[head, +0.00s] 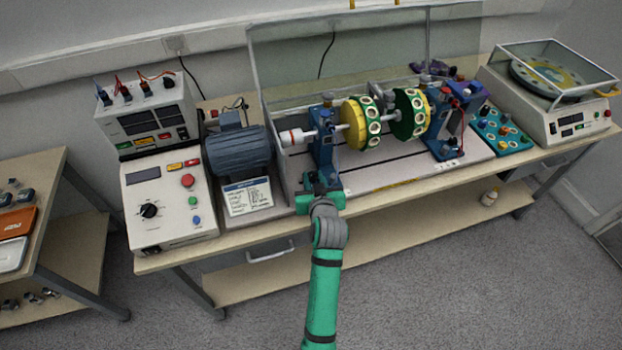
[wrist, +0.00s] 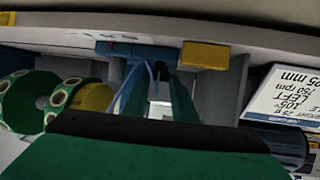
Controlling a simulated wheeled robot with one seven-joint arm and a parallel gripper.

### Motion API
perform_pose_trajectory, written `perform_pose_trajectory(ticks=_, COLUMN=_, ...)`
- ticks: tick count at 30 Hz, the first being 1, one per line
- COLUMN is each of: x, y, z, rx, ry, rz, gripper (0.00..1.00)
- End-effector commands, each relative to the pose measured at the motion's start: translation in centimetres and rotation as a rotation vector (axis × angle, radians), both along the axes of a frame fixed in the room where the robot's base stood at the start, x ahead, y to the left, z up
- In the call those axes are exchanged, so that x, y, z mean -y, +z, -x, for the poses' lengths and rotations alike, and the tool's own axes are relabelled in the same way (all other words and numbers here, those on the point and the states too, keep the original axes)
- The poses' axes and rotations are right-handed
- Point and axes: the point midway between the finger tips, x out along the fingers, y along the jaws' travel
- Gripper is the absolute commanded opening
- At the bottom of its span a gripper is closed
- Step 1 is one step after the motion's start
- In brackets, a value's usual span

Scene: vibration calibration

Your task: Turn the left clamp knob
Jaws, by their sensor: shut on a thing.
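My green arm reaches up to the front of the left blue bearing stand (head: 324,150). My gripper (head: 321,182) is at the foot of this stand, by the bench's front edge. In the wrist view, the gripper's two fingers (wrist: 160,78) close around a small dark knob, the left clamp knob (wrist: 161,71), in front of a blue base. In the head view the knob is mostly hidden by the gripper, and its turn angle cannot be told.
The shaft carries green and yellow discs (head: 408,115) right of the stand. A grey motor (head: 238,150) and a control box (head: 165,205) are on the left. A clear guard (head: 350,50) stands behind. A yellow block (wrist: 205,55) is close beside the fingers. The floor in front is free.

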Motion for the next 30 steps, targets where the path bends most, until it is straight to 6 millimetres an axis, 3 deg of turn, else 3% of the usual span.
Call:
perform_pose_trajectory(ticks=15, x=0.84, y=0.05, z=-0.22, rx=0.0, ry=0.276, rz=0.0, gripper=0.02)
perform_pose_trajectory(ticks=30, x=0.83, y=-0.04, z=-0.24, rx=-0.002, ry=0.353, rz=0.002, gripper=0.02)
